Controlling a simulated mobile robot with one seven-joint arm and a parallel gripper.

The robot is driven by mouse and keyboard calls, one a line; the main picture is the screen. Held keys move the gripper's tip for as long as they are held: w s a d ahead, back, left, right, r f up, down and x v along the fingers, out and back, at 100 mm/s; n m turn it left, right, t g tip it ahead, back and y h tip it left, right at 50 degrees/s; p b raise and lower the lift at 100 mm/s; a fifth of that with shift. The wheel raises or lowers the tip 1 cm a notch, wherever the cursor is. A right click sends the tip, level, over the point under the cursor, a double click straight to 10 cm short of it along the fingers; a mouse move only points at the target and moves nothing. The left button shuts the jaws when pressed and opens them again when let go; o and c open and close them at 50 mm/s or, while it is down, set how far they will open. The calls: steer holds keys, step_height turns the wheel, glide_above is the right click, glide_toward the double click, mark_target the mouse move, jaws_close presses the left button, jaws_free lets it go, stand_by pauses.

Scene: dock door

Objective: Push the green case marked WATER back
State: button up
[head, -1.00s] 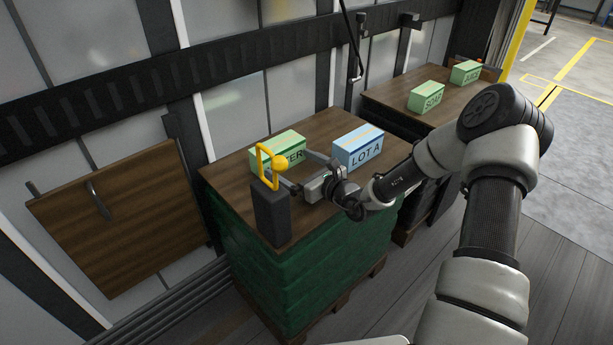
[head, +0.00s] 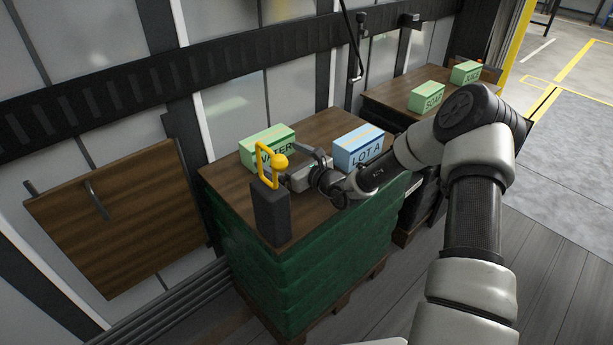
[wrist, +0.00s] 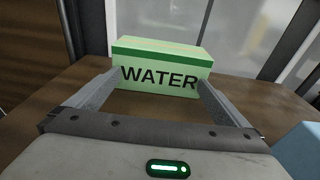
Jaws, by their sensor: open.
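The green case marked WATER (head: 262,140) sits upright on the brown top of the near stack (head: 225,182), toward its back left. In the wrist view the WATER case (wrist: 160,55) faces me squarely, its lettering between my two fingers. My gripper (wrist: 159,84) is open, with its fingertips at the front face of the case, one near each end. I cannot tell for certain whether both tips touch it. In the head view my gripper (head: 290,160) is partly hidden by the yellow handle and its ball.
A blue LOT A case (head: 362,147) stands just right of my gripper. A dark post (head: 270,212) with a yellow handle (head: 261,165) stands at the front left corner. Green SOAP (head: 426,97) and another green case (head: 465,72) sit on the farther stack.

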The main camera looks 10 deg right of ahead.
steer(key=shift+f+p+v, duration=0.15)
steer(key=shift+p+v, duration=0.3)
steer(key=shift+v, duration=0.7)
steer(key=shift+f+p+v, duration=0.2)
steer(key=shift+p+v, duration=0.3)
steer(key=shift+v, duration=0.7)
steer(key=shift+f+p+v, duration=0.15)
steer(key=shift+p+v, duration=0.3)
steer(key=shift+v, duration=0.7)
